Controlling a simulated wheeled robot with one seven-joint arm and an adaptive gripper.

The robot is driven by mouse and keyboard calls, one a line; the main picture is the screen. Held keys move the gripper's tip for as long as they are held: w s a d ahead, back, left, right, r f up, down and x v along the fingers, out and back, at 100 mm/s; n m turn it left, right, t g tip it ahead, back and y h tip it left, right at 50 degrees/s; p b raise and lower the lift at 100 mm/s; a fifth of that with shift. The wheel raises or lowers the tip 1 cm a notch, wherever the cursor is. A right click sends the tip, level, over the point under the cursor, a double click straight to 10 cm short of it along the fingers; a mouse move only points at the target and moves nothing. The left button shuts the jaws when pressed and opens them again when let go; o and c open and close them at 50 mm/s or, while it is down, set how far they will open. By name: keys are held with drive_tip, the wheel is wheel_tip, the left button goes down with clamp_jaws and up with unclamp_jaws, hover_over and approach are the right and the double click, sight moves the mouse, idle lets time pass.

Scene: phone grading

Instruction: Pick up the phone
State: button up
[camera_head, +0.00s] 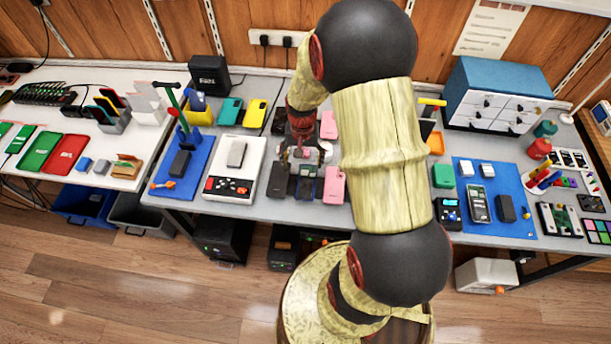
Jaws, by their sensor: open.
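Several phones lie on the grey workbench (385,220), and I cannot tell which one is the task's phone. My gripper (299,165) points down over a cluster near the middle of the bench, with open jaws. Below and beside it are a dark phone (277,182), a pink phone (334,186) and other dark phone-shaped pieces partly hidden by the gripper. A grey phone (237,153) lies on a white scale (222,190) to the left. A dark phone (180,163) lies on the left blue mat (197,178). Another phone (479,203) lies on the right blue mat.
My arm hides part of the bench right of the gripper. Upright coloured phones or cases (255,113) stand behind the scale. A blue-topped drawer cabinet (500,95) stands at the back right. A white table (110,172) with red and green trays is at the left.

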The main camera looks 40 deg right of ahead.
hover_over(306, 181)
drive_tip(key=shift+m, duration=0.3)
wheel_tip(306, 181, down, 4)
drive_tip(key=shift+d+f, duration=0.1)
drive_tip(key=shift+f, duration=0.15)
wheel_tip(306, 181, down, 6)
drive_tip(key=shift+s+r+b, duration=0.1)
drive_tip(key=shift+r+b, duration=0.05)
drive_tip(key=shift+b, duration=0.75)
drive_tip(key=shift+c, duration=0.6)
drive_tip(key=c, duration=1.1)
drive_tip(key=shift+r, duration=0.1)
drive_tip(key=shift+c, duration=0.5)
